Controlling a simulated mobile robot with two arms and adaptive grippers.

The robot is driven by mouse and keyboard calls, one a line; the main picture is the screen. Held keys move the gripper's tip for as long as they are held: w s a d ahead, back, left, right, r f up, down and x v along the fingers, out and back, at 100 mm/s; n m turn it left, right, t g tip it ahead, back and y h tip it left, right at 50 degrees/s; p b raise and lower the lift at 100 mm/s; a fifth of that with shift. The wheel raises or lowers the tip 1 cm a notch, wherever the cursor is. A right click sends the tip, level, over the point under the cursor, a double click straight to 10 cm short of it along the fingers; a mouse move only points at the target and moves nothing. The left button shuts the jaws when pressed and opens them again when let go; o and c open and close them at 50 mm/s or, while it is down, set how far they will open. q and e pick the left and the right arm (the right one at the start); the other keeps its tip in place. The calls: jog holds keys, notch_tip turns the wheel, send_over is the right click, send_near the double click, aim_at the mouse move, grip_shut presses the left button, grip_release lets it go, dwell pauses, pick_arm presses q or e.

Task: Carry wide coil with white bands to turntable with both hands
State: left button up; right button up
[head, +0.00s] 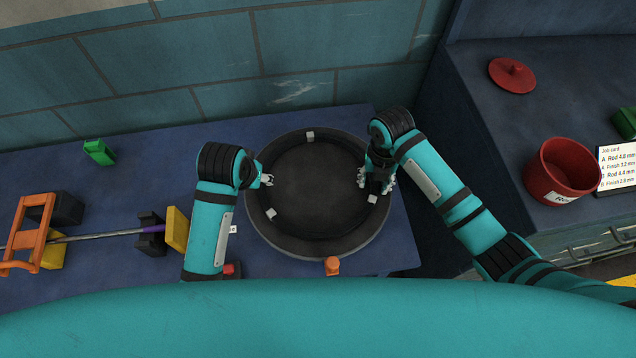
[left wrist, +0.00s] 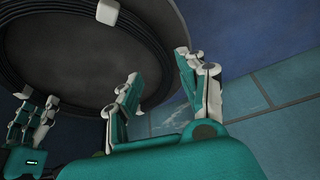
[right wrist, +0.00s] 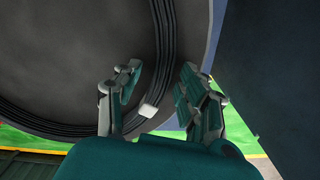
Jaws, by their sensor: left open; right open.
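The wide black coil (head: 318,237) with white bands lies flat on the dark round turntable (head: 315,185), inside its outer edge. White bands show at its far side, near left and right. My left gripper (head: 267,180) is open at the coil's left side; its spread fingers show in the left wrist view (left wrist: 158,88). My right gripper (head: 378,183) is open at the coil's right side. In the right wrist view, the coil (right wrist: 166,55) passes between the open fingers, close to a white band. I cannot tell whether either gripper touches the coil.
An orange knob (head: 332,266) is at the turntable's near edge. A green block (head: 100,152), an orange frame (head: 38,235) and a rod on yellow blocks (head: 176,229) lie to the left. A red bin (head: 562,170) and red lid (head: 512,75) stand on the right bench.

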pick_arm(q)
jog(key=v, duration=0.5)
jog(key=shift+s+r, duration=0.1)
jog(key=shift+r, duration=0.3)
pick_arm(e)
notch_tip(320, 180, up, 12)
dwell(0.4)
